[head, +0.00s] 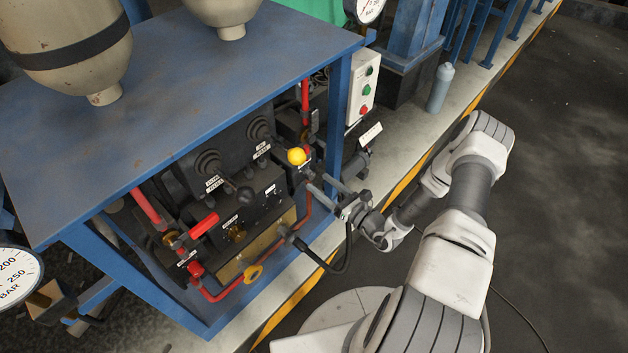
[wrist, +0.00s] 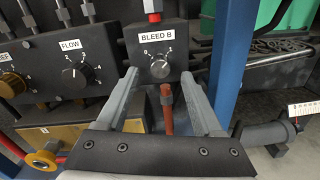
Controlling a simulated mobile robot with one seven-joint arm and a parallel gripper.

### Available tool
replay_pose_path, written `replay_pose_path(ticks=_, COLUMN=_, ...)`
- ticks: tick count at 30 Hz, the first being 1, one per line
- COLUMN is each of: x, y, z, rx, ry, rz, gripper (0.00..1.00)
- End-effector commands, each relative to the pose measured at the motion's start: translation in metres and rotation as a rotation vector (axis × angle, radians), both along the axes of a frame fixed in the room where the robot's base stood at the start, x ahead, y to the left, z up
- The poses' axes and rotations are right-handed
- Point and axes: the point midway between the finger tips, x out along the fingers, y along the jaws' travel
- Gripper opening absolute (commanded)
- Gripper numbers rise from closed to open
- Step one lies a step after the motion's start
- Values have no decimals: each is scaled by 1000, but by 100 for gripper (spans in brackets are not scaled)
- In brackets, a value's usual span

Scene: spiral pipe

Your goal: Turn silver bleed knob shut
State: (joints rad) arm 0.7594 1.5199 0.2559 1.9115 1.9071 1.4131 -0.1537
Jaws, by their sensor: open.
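The silver bleed knob (wrist: 160,67) sits on the front of a black block under a white "BLEED B" label (wrist: 157,36), in the upper middle of the wrist view. It has a small pointer and a numbered dial around it. My gripper (wrist: 160,80) is open, with one grey finger on each side of the knob in that view. I cannot tell whether the fingertips reach past the knob's face; no contact is visible. In the head view my gripper (head: 317,184) is at the panel's right end, where the knob is not clearly visible.
A black FLOW dial (wrist: 74,73) is left of the knob. A copper pipe (wrist: 166,108) runs below it. A blue frame post (wrist: 229,60) stands close on the right.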

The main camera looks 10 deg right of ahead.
Motion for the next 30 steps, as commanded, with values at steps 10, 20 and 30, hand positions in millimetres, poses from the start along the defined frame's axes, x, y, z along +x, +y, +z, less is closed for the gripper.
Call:
replay_pose_path(ticks=10, x=30, y=19, z=0, rx=0, ry=1, rz=1, gripper=68)
replay_pose_path(ticks=20, x=30, y=19, z=0, rx=0, ry=0, rz=0, gripper=58)
replay_pose_path(ticks=30, x=30, y=19, z=0, rx=-1, ry=1, rz=0, gripper=0)
